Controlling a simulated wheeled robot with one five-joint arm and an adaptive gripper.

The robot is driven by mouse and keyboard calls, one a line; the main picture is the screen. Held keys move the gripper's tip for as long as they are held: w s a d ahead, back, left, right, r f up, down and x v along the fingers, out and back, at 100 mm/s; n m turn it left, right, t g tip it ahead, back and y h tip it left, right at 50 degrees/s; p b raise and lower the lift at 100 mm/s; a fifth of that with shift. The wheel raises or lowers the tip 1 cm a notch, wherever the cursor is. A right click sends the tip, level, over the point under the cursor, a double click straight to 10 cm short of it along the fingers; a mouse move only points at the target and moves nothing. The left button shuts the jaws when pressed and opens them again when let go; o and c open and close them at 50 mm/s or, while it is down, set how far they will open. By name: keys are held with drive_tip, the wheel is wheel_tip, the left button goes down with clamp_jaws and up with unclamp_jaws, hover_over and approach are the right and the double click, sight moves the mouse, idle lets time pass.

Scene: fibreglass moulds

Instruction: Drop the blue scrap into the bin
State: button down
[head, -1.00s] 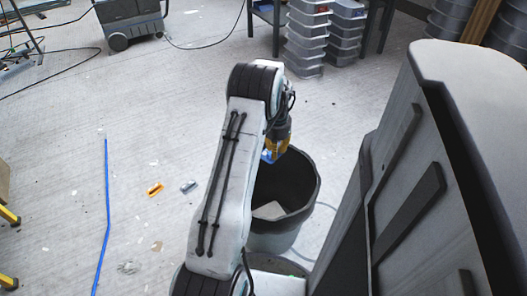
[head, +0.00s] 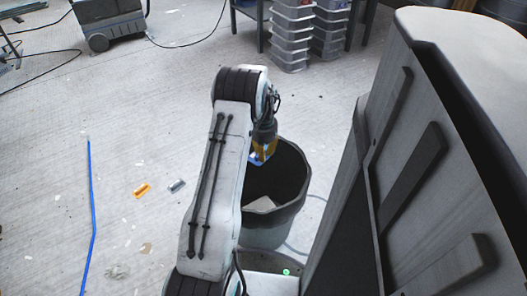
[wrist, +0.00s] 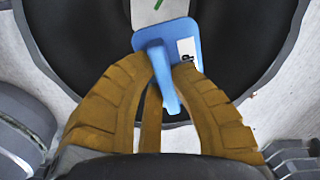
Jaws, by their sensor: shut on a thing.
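The blue scrap (wrist: 150,38) is a flat blue piece with a raised rib and a white label, seen in the wrist view. My gripper (wrist: 168,72) has its yellow-brown fingers shut on the rib. In the head view the scrap (head: 258,161) is a small blue patch below my gripper (head: 264,153), mostly hidden. The bin (head: 265,230) is a round dark grey container. My gripper and the scrap appear over its opening, at the far left part of the rim. In the wrist view the dark inside of the bin (wrist: 92,35) lies behind the scrap.
A pale piece (head: 263,203) lies in the bin. A large grey ribbed body (head: 420,170) stands close on the right. An orange piece (head: 142,190), a grey piece (head: 177,185) and a blue strip (head: 91,215) lie on the floor at left. Stacked tubs (head: 292,40) stand behind.

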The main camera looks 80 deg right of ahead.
drive_tip(key=c, duration=1.2)
unclamp_jaws()
wheel_tip(320, 180, up, 12)
drive_tip(key=shift+f, duration=0.1)
idle(0.4)
